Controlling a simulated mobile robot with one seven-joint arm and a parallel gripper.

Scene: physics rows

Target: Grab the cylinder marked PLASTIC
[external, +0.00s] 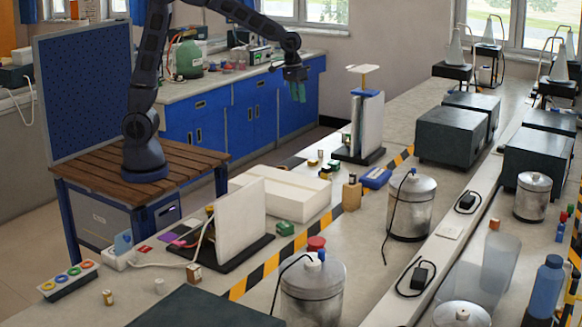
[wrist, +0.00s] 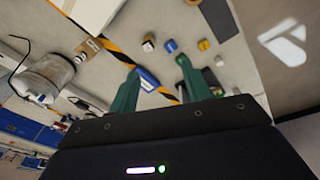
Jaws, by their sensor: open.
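I cannot make out the word PLASTIC on anything, so I cannot tell which piece is the marked cylinder.
A white box (external: 285,193), an upright white panel (external: 241,220) and a taller panel stand (external: 367,125) rise from the bench. Metal canisters (external: 412,208) with black cords stand to the right. A blue object (external: 377,178) lies near the striped tape.

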